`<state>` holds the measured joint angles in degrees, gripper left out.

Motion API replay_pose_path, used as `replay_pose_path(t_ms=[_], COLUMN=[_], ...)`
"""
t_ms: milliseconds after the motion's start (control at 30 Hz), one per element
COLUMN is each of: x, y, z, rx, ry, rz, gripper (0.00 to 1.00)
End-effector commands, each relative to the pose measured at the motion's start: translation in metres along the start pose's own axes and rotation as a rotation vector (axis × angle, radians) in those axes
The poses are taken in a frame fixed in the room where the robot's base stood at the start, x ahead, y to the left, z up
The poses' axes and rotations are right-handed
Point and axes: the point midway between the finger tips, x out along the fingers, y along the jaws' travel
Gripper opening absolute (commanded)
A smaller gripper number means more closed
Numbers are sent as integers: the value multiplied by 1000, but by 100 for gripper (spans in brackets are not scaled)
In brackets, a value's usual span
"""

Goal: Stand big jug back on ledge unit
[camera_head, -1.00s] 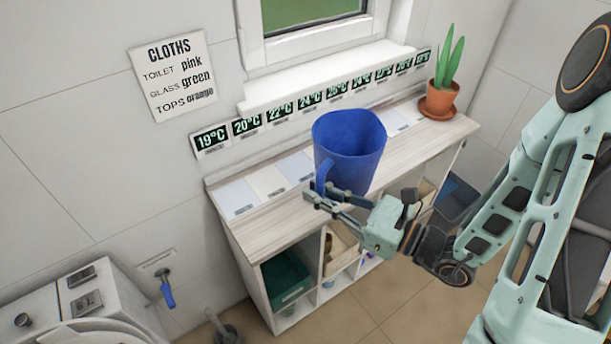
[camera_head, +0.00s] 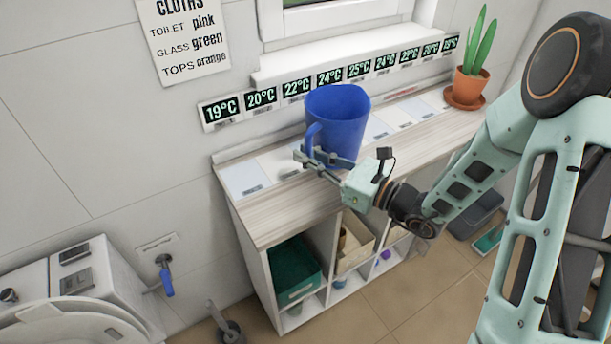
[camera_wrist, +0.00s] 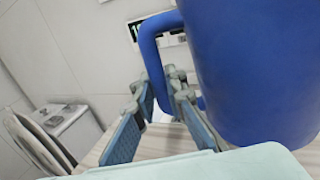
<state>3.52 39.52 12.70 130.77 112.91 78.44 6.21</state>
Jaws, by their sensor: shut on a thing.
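The big blue jug (camera_head: 339,119) is upright at the ledge unit, its bottom low over or on the unit's top; I cannot tell if it touches. Its handle (camera_head: 312,140) faces left toward my gripper. My gripper (camera_head: 318,160) is shut on the jug's handle from the front. In the wrist view the jug (camera_wrist: 255,65) fills the right side, and its handle (camera_wrist: 152,60) runs down between the fingers. The ledge unit (camera_head: 275,219) has a pale wood top with white and bluish panels along the back.
A potted plant (camera_head: 469,83) stands at the right end of the ledge. Temperature signs (camera_head: 262,97) line the wall behind. Bins (camera_head: 291,268) fill shelves below. A toilet (camera_head: 75,300) is at lower left.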

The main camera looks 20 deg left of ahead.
Motion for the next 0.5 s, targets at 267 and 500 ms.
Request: replay_pose_path(t_ms=[267, 500], x=[11, 13], y=[-6, -7], z=[-15, -46], rx=[-2, -1], ry=[-2, -1], rz=[2, 1], gripper=[0, 0])
